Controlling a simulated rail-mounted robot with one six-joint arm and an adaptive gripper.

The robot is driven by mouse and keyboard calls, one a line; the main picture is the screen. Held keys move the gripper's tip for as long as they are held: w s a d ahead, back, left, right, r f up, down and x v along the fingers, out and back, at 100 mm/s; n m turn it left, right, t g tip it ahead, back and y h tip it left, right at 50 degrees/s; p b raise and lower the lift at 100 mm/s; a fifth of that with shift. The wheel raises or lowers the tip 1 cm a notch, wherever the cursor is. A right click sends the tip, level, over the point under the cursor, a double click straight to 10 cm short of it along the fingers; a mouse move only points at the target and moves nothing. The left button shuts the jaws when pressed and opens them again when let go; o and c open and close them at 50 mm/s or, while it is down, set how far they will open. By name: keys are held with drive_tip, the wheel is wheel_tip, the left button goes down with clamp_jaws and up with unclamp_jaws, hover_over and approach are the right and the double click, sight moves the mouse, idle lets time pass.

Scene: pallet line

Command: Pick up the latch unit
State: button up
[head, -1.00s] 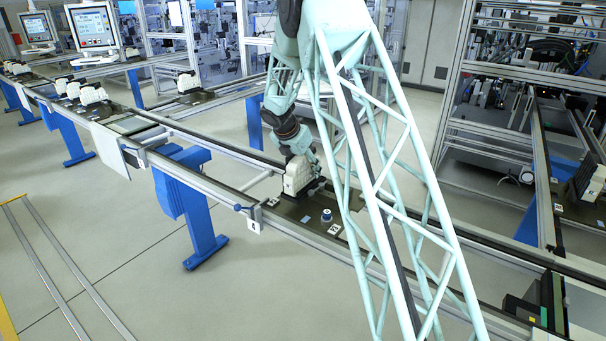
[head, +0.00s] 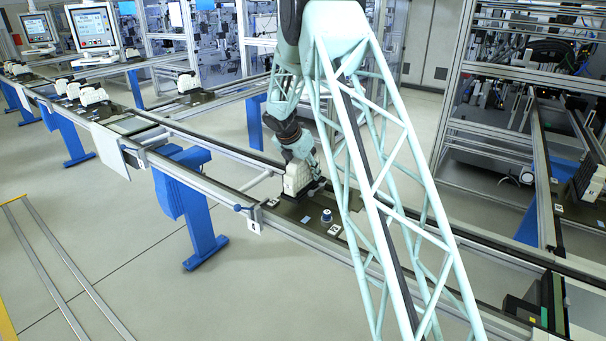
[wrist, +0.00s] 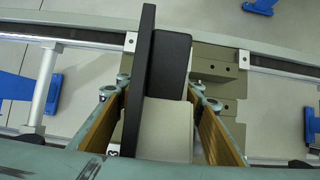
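The latch unit (head: 297,177), off-white with a dark base, stands upright on the dark pallet plate (head: 343,212) on the line. In the wrist view it shows as a pale block (wrist: 165,130) with a tall black plate beside it. My gripper (head: 308,168) is at the unit's upper right side in the head view. In the wrist view my gripper (wrist: 160,88) has its two brown-padded fingers on either side of the unit, with narrow gaps seen beside it. It looks open around the unit. The fingertips' contact is hard to see.
A small blue-and-white round part (head: 326,215) sits on the plate nearby. The conveyor rail (head: 215,183) runs past. More white units (head: 92,94) stand farther up the line. My lattice arm hides part of the line to the right.

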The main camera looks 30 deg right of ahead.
drive_tip(key=c, duration=0.6)
drive_tip(key=shift+r+p, duration=0.55)
drive_tip(key=shift+r, duration=4.45)
